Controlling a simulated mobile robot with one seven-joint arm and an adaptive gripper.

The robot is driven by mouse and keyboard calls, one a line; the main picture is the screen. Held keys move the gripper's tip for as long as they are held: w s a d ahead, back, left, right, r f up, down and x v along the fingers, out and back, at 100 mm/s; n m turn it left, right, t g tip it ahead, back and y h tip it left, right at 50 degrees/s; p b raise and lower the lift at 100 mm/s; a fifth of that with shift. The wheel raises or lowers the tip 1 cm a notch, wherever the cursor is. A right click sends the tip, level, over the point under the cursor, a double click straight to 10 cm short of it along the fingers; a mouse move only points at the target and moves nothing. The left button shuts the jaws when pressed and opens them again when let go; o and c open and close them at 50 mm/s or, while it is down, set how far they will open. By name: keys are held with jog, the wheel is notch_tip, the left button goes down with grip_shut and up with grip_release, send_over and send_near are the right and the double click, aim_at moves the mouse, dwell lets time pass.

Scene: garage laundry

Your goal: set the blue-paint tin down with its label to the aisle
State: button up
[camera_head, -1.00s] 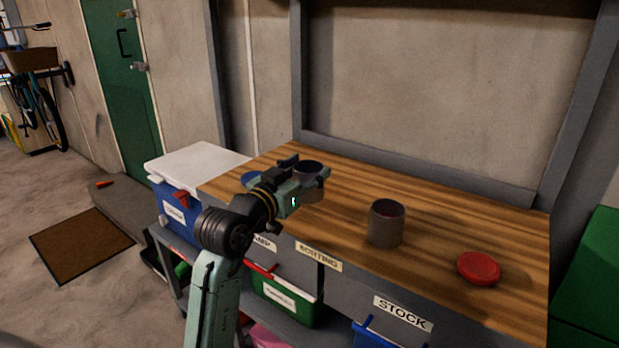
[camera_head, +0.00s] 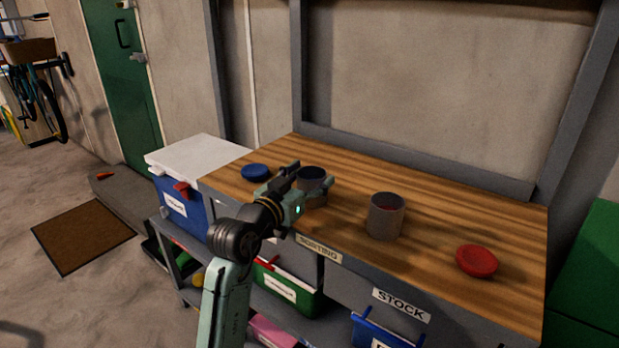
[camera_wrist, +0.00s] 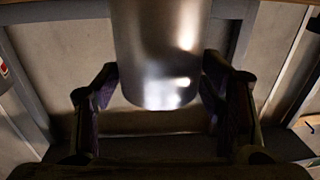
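My gripper (camera_head: 316,188) is over the left part of the wooden worktop, with its fingers around a grey metal tin. The tin (camera_head: 312,174) is upright with a dark bluish inside, and my gripper hides part of its side. In the wrist view the tin (camera_wrist: 160,50) fills the space between the two fingers (camera_wrist: 160,92). Its side there is bare shiny metal, and no label shows in either view. I cannot tell whether its base touches the worktop. A blue lid (camera_head: 256,172) lies on the worktop to the left.
A second grey tin (camera_head: 385,218) with a reddish inside stands to the right on the worktop (camera_head: 440,210). A red lid (camera_head: 476,260) lies beyond it. The front edge carries SORTING (camera_head: 319,249) and STOCK (camera_head: 401,305) labels. A white-lidded blue box (camera_head: 184,215) stands at the left end.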

jog(key=shift+o, duration=0.9)
jog(key=shift+r, duration=0.25)
jog(key=b+v, duration=0.3)
jog(key=v, duration=0.9)
jog(key=shift+s, duration=0.1)
